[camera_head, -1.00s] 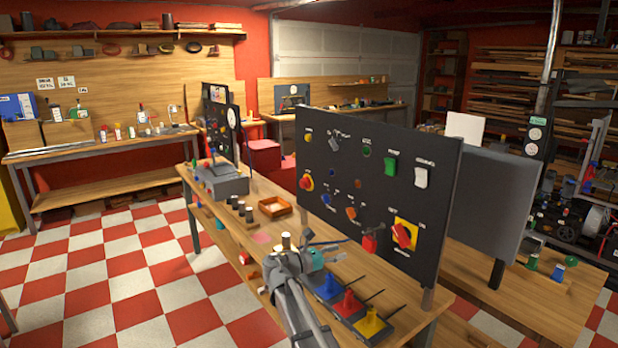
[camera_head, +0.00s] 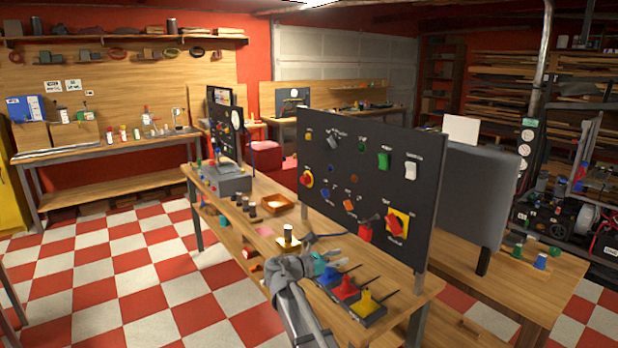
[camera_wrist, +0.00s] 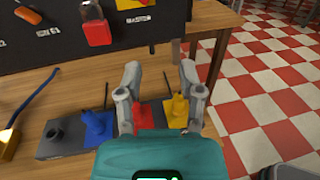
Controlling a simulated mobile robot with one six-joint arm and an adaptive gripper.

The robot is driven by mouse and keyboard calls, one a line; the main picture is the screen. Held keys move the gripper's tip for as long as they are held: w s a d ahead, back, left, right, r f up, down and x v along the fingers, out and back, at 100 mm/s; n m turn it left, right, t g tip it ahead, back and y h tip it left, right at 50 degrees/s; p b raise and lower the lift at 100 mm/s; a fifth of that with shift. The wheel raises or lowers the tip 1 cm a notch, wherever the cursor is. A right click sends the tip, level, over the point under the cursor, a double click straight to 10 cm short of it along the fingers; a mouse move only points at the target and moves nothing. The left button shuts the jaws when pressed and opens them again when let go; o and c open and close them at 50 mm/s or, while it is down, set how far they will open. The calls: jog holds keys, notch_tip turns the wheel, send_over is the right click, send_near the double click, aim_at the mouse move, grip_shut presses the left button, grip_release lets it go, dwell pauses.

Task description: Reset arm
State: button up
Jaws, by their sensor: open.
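My gripper (camera_head: 338,256) is over the near workbench, in front of the black control panel (camera_head: 365,185). In the wrist view, the two grey fingers of my gripper (camera_wrist: 159,70) are spread apart with nothing between them. Below lie black bases with a blue piece (camera_wrist: 97,127), a red piece (camera_wrist: 143,116) and a yellow piece (camera_wrist: 178,111). These also show in the head view as blue (camera_head: 328,277), red (camera_head: 346,289) and yellow (camera_head: 367,302). The fingers partly cover the red and yellow pieces in the wrist view.
The panel carries switches, buttons and a red-and-yellow rotary switch (camera_head: 397,222). An orange tray (camera_head: 277,208) and a black-topped cylinder (camera_head: 288,233) stand on the bench. A grey panel (camera_head: 475,195) stands behind. Checkered floor is open at left.

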jog(key=s+d+f+m+g+y+p, duration=0.4)
jog(key=s+d+f+m+g+y, duration=0.25)
jog(key=s+d+f+m, duration=0.4)
jog(key=s+a+m+g+y+p, duration=0.1)
jog(key=s+m+y+p, duration=0.2)
jog(key=s+m+y, duration=0.6)
jog(key=s+m, duration=0.3)
jog(key=s, duration=0.2)
jog(key=shift+a+f+y, duration=0.35)
jog(key=shift+f, duration=0.05)
jog(key=shift+c, duration=0.2)
dwell(1.9)
